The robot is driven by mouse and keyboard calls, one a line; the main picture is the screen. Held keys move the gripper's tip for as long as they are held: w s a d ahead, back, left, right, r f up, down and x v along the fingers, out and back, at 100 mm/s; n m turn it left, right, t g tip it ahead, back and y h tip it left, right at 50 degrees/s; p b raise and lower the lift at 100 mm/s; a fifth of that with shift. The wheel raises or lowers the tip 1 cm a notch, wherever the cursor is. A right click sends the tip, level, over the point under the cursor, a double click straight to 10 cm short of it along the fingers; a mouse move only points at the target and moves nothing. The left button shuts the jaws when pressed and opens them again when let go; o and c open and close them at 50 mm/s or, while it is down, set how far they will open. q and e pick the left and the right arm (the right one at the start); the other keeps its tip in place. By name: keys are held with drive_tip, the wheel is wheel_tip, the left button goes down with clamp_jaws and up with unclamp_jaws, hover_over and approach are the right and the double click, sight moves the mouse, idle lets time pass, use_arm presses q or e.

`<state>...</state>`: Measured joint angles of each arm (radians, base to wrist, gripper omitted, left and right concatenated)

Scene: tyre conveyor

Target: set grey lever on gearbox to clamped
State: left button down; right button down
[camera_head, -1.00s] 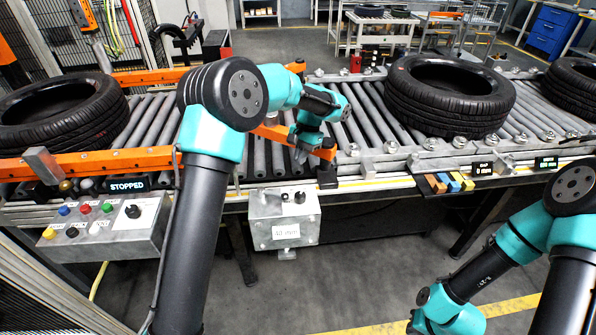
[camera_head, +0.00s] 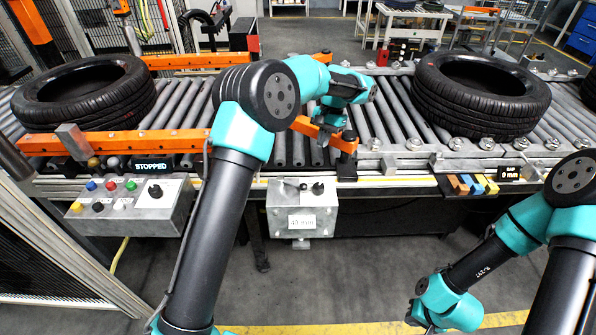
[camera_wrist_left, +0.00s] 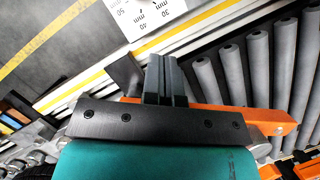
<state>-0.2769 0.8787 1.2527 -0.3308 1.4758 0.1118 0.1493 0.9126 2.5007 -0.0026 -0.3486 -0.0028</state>
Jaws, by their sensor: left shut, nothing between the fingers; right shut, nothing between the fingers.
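The gearbox is a grey metal box (camera_head: 275,222) on the front of the conveyor, with a white label that seems to read 45 mm. On its top face are a short lever (camera_head: 290,185) and a dark knob (camera_head: 318,188); the lever's exact setting is too small to tell. My left gripper (camera_head: 325,133) is over the rollers beside the orange guide rail, behind and above the gearbox, apart from the lever. In the left wrist view its fingers (camera_wrist_left: 165,78) are together and empty. My right arm hangs at the lower right; its fingertips are outside the frame.
Tyres lie on the rollers at left (camera_head: 85,90) and right (camera_head: 480,95). A button panel (camera_head: 135,208) below a STOPPED display stands left of the gearbox. An orange guide rail (camera_head: 325,132) runs close to my left gripper. A white plate with mm marks (camera_wrist_left: 135,15) shows in the left wrist view.

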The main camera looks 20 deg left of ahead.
sight(292, 184)
idle(0.4)
use_arm(q)
drive_tip(key=x, duration=1)
drive_tip(key=shift+s+a, duration=0.15)
drive_tip(key=shift+s, duration=0.35)
drive_tip(key=shift+s+a, duration=0.2)
drive_tip(key=shift+s, duration=0.25)
drive_tip(key=shift+s+a+f, duration=0.1)
drive_tip(key=shift+s+a, duration=0.05)
drive_tip(key=shift+s, duration=0.3)
drive_tip(key=shift+s+a+f, duration=0.1)
drive_tip(key=shift+s+a, duration=0.05)
drive_tip(key=shift+s, duration=0.3)
